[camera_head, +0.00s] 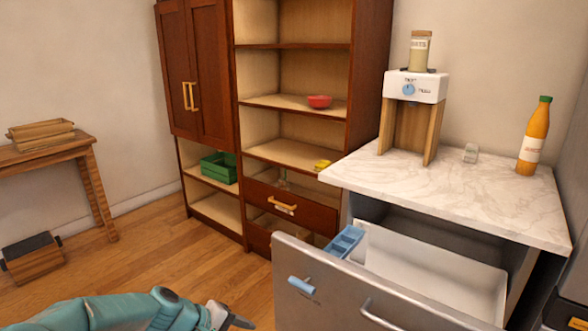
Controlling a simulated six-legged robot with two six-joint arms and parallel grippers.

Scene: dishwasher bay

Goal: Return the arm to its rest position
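My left arm, teal, comes in from the lower left along the bottom edge of the head view. My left gripper (234,319) is at its right end, low in the picture, in front of the floor and just left of the grey dishwasher front (335,298). Its fingers are small and partly cut by the bottom edge, so I cannot tell whether they are open or shut. I see nothing held in it. My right arm and gripper are out of view.
The pulled-out dishwasher rack (440,273) holds a blue basket (343,243). Above is a marble counter (450,195) with a dispenser (414,87) and an orange bottle (534,138).

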